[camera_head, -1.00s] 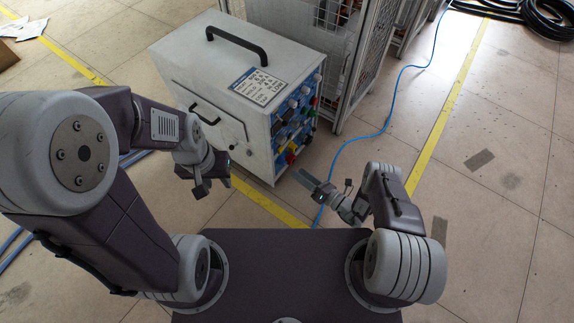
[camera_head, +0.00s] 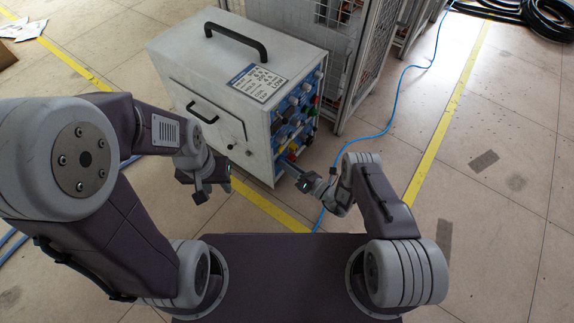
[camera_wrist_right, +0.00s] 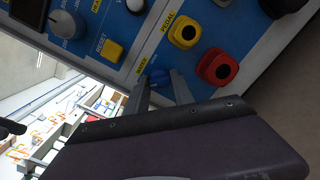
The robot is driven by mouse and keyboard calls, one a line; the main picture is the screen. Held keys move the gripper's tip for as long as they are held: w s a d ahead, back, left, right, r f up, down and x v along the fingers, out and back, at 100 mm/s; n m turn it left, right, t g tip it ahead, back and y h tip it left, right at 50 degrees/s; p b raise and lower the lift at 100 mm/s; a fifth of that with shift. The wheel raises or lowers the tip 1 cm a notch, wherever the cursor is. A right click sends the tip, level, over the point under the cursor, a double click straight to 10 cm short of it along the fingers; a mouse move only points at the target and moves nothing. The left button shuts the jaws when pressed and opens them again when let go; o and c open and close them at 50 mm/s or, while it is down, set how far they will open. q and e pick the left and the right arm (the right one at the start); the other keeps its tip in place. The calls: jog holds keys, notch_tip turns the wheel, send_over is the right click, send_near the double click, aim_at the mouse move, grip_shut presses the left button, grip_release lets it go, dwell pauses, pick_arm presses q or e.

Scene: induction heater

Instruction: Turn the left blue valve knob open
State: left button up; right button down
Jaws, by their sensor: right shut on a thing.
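The heater cabinet (camera_head: 205,75) is a white box with a handle on top and a blue control panel (camera_head: 295,125) on its right side. In the right wrist view a small blue knob (camera_wrist_right: 159,77) sits at the panel's lower edge, beside a label reading WATER. My right gripper (camera_head: 287,163) is at the panel's lower front corner. In the wrist view its two grey fingers are on either side of the blue knob, shut on it. The fingers partly hide the knob, and no second blue knob is clear. My left gripper (camera_head: 207,185) hangs in front of the cabinet, away from the panel.
Near the held knob are a yellow socket (camera_wrist_right: 185,34), a red socket (camera_wrist_right: 217,67) and a yellow RESET button (camera_wrist_right: 111,50). A wire cage (camera_head: 365,60) stands behind the cabinet. A blue hose (camera_head: 392,112) runs over the floor at right.

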jog(key=shift+m, duration=0.3)
jog(key=shift+r+m+g+b, duration=0.1)
jog(key=shift+m+g+b, duration=0.45)
jog(key=shift+m, duration=3.55)
jog(key=shift+m+g+b, duration=0.15)
jog(key=shift+m+b, duration=0.75)
jog(key=shift+m, duration=3.2)
jog(key=shift+d, duration=0.1)
jog(key=c, duration=1.1)
grip_release()
